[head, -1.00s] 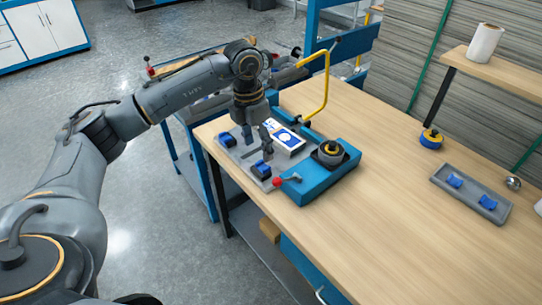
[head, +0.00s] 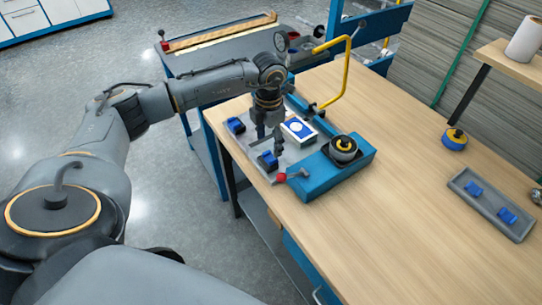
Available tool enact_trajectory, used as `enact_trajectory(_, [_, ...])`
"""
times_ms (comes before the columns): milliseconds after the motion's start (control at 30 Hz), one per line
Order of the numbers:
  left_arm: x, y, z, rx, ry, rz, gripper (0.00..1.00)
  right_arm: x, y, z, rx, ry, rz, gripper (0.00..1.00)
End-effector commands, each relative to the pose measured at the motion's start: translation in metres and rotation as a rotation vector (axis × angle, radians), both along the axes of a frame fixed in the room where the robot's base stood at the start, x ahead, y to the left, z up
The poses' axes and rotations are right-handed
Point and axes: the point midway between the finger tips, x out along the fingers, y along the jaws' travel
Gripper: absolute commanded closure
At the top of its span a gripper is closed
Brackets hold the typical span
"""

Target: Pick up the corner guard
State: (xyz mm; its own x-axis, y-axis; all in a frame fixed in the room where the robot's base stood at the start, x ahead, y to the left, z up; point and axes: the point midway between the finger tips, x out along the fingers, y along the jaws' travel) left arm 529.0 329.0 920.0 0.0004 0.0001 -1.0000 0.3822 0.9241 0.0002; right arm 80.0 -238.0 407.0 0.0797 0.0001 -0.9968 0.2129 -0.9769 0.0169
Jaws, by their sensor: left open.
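Small blue pieces that look like corner guards lie in a shallow grey tray (head: 478,203) at the right of the table: one blue piece (head: 473,188) and another blue piece (head: 507,215). My left gripper (head: 270,143) is open and points down over the grey plate of a blue fixture (head: 335,178), between a white card with a blue oval (head: 299,130) and a blue-and-black block (head: 267,160). A second blue-and-black block (head: 236,125) sits at the plate's left edge. I cannot tell if the fingers touch anything. My right gripper is not in view.
A yellow bent handle (head: 346,75) rises behind the fixture. A red-knobbed lever (head: 283,178) stands at its front. A yellow-and-blue roll (head: 455,139) lies near the wall, below a wooden shelf (head: 500,58). The wooden table (head: 400,195) is clear between fixture and tray.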

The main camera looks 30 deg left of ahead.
Motion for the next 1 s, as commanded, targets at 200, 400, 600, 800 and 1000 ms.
enact_trajectory(200, [-0.006, -0.001, -0.032, 0.000, 0.005, 0.000, 0.32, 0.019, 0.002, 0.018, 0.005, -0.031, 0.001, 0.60])
enact_trajectory(400, [-0.005, -0.001, -0.047, 0.000, 0.002, -0.001, 0.32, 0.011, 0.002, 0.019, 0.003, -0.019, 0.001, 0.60])
enact_trajectory(600, [-0.005, -0.001, -0.047, -0.001, 0.001, -0.001, 0.34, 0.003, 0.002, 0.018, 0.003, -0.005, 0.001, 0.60])
enact_trajectory(800, [-0.005, -0.001, -0.047, -0.001, 0.001, -0.001, 0.72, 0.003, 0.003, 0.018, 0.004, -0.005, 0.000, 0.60])
enact_trajectory(1000, [-0.005, -0.001, -0.047, 0.000, 0.001, -0.001, 0.72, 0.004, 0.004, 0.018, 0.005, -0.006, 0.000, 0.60])
